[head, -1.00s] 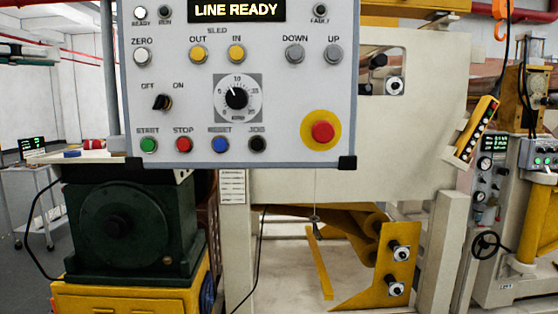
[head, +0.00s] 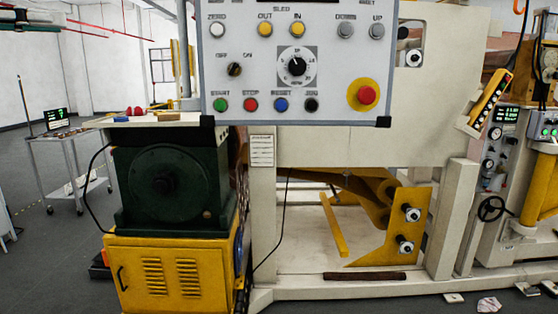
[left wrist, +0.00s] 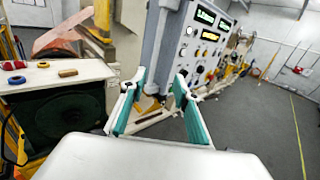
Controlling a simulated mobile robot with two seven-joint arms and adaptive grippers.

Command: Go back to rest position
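My left gripper (left wrist: 160,78) shows in the left wrist view with its two teal-padded fingers spread apart. Nothing is between the fingers, so it is open and empty. Beyond the fingertips stands the grey edge of the control panel, and I cannot tell the exact distance to it. My right gripper is in neither view.
The control panel (head: 330,60) hangs in front of the machine. A green motor (head: 170,185) stands on a yellow cabinet (head: 170,275) to its lower left. A cart (head: 65,140) stands at the far left. Grey floor (head: 50,270) is clear at the left.

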